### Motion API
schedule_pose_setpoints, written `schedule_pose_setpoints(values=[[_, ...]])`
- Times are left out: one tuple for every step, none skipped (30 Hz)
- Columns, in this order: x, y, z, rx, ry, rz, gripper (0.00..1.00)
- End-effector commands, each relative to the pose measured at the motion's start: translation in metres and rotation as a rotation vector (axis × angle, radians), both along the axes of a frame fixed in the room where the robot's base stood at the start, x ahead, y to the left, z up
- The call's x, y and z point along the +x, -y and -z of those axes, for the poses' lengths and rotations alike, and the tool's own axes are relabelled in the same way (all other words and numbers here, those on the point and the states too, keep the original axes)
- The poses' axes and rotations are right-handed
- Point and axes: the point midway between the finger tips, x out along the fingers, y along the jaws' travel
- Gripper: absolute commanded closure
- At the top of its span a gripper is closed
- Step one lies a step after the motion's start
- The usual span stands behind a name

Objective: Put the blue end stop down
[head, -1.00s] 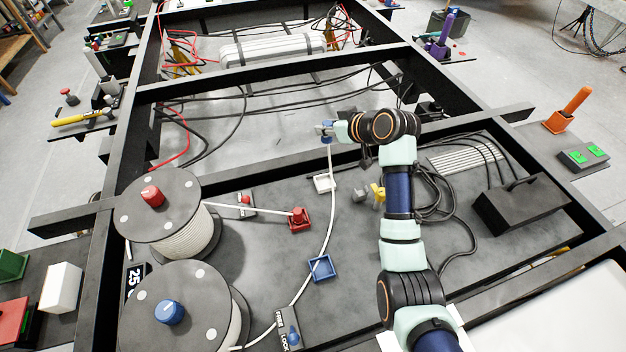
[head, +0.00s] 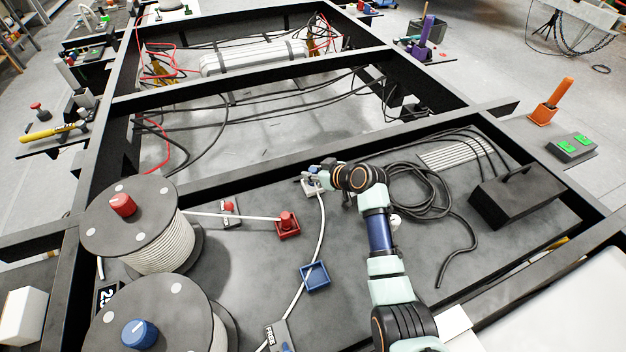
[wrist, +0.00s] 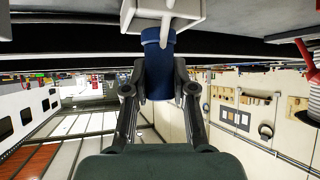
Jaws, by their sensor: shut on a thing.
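My gripper (wrist: 158,88) is shut on the blue end stop (wrist: 158,62), a dark blue cylinder upright between the two fingers in the wrist view. In the head view my gripper (head: 322,171) is at the near side of a black crossbeam, right at a small white guide block (head: 312,188). Only a bit of blue shows there. A white block (wrist: 188,12) meets the end stop's top edge in the wrist view; I cannot tell if they touch. A white cable (head: 321,225) runs from the white block past an empty-looking blue square dish (head: 315,277).
A red end stop (head: 286,220) stands in a red dish (head: 288,233) to the left, on a cable from the red-knobbed reel (head: 140,215). A blue-knobbed reel (head: 165,320) stands nearer. Black cables (head: 415,190) and a black box (head: 520,200) lie right. Dark floor around the blue dish is clear.

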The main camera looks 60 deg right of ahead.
Motion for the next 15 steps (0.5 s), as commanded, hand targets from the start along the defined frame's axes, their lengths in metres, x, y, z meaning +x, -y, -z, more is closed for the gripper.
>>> schedule_pose_setpoints(values=[[-0.0001, -0.0002, 0.0149, 0.001, 0.0, 0.001, 1.0], [-0.0001, 0.0, 0.0184, 0.001, 0.0, 0.001, 1.0], [-0.0001, 0.0001, 0.0202, -0.001, 0.0, 0.001, 1.0], [0.0, 0.0002, 0.0201, -0.001, 0.001, 0.001, 1.0], [0.0, 0.0002, 0.0192, -0.001, 0.001, 0.001, 1.0], [0.0, 0.0002, 0.0183, -0.002, 0.0, 0.0, 1.0], [0.0, 0.0002, 0.0181, -0.002, 0.0, 0.0, 1.0], [0.0001, 0.0002, 0.018, -0.002, 0.0, 0.0, 1.0], [0.0001, 0.0002, 0.018, -0.002, 0.0, 0.0, 1.0], [0.0, 0.0002, 0.0185, -0.002, 0.0, 0.0, 1.0], [0.0, 0.0002, 0.0195, -0.001, 0.001, 0.001, 1.0], [-0.0001, 0.0002, 0.0212, -0.001, 0.0, 0.001, 1.0], [-0.0001, 0.0002, 0.0223, -0.001, 0.001, 0.001, 1.0], [0.0, 0.0002, 0.0222, -0.001, 0.0, 0.001, 0.73], [0.0, 0.0002, 0.0213, -0.001, 0.0, 0.0, 0.67]])
